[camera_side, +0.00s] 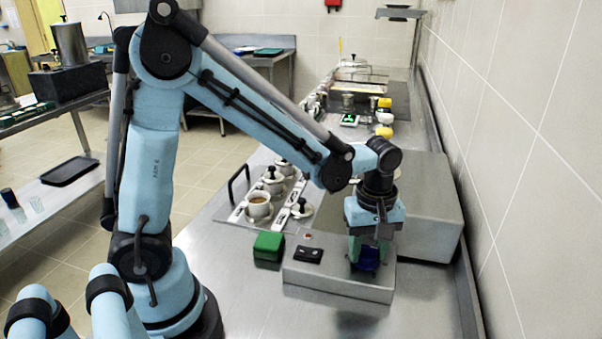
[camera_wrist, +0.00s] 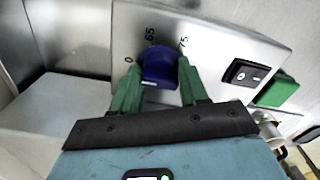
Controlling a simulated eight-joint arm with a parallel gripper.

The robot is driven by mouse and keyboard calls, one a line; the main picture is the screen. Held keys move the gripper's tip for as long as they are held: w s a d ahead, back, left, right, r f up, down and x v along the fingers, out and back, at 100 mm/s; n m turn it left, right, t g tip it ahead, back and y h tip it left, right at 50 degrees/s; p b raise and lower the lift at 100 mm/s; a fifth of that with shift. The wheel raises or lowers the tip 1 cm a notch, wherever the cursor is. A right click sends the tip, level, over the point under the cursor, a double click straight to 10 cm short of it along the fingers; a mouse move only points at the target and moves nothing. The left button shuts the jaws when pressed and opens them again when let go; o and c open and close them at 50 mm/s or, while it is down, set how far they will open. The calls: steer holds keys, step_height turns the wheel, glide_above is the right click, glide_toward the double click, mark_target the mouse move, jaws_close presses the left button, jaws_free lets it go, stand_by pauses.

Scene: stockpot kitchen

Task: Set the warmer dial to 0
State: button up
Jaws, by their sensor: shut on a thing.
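The warmer (camera_side: 330,282) is a low steel box on the counter, and its panel (camera_wrist: 205,45) shows in the wrist view. The blue dial (camera_wrist: 158,66) sits on this panel, with the marks 0, 65 and 75 around it. The 0 is at its left, 65 above it and 75 at its upper right. A small white mark shows on the dial's lower edge; I cannot tell which number the dial is set to. My gripper (camera_wrist: 157,88) has its green fingers shut on the dial, one on each side. The dial (camera_side: 367,266) also shows under my gripper in the side view.
A black rocker switch (camera_wrist: 248,74) and a green block (camera_wrist: 278,92) are to the right of the dial in the wrist view. A larger steel box (camera_side: 430,205) stands behind the warmer, near the tiled wall. Lidded pots (camera_side: 273,181) stand further back. The front counter is clear.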

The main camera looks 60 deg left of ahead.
mark_target(365, 246)
steer(key=o, duration=1.1)
step_height(365, 246, up, 12)
steer(key=shift+r, duration=0.1)
stand_by(0.4)
steer(key=shift+s+a+f+m+t, duration=0.55)
steer(key=shift+s+a+m+t, duration=0.5)
steer(key=shift+m, duration=1.2)
steer(key=shift+s+a+f+m+t, duration=0.6)
steer(key=shift+s+m+t, duration=0.75)
steer(key=shift+m, duration=0.95)
steer(key=shift+s+a+f+m+t, duration=0.5)
steer(key=shift+s+a+m+t, duration=0.5)
steer(key=shift+m, duration=1.25)
